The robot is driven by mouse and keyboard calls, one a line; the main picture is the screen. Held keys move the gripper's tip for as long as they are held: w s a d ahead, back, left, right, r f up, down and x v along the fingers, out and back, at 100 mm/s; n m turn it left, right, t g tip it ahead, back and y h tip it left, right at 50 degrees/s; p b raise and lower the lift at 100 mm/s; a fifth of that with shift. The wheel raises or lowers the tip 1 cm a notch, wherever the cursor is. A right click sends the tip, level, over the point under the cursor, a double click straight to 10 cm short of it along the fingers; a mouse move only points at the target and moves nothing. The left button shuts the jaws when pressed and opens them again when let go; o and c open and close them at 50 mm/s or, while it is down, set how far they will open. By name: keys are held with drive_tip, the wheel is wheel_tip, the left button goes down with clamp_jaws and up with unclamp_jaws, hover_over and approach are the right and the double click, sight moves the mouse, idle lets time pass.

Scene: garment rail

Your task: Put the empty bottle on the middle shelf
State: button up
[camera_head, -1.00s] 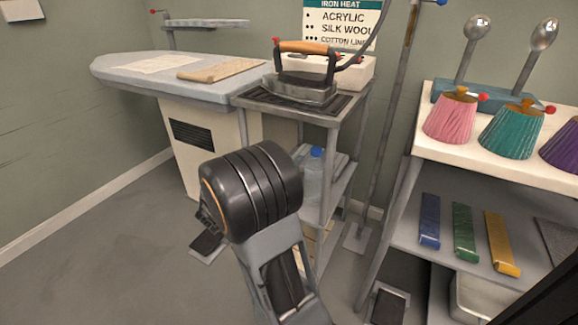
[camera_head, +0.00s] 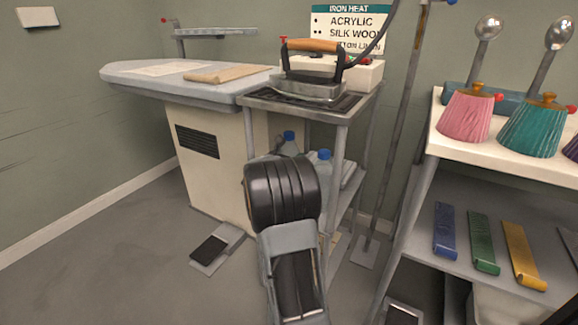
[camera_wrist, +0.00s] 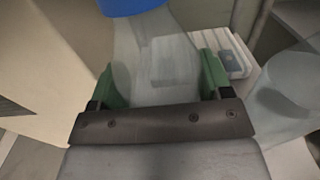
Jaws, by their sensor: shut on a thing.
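My gripper (camera_wrist: 157,82) is shut on a clear bottle (camera_wrist: 160,50) with a blue cap, which stands between its green fingertips in the wrist view. In the head view my arm hides the gripper, and this bottle's capped top (camera_head: 290,146) shows just above the arm. A second blue-capped bottle (camera_head: 323,163) stands just to its right on the stand's middle shelf (camera_head: 346,203); it also shows at the right of the wrist view (camera_wrist: 288,92). I cannot tell whether the held bottle touches a shelf.
The stand's top bears an iron (camera_head: 315,75) close above the bottles. A stand leg rises right of my arm. The ironing board (camera_head: 130,76) is at left, with a pedal (camera_head: 212,248) below. A rack with lampshade-like covers (camera_head: 465,115) is at right. The left floor is clear.

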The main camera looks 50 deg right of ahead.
drive_tip(key=shift+f+b, duration=0.5)
drive_tip(key=shift+f, duration=0.9)
drive_tip(key=o, duration=0.9)
drive_tip(key=shift+o, duration=0.2)
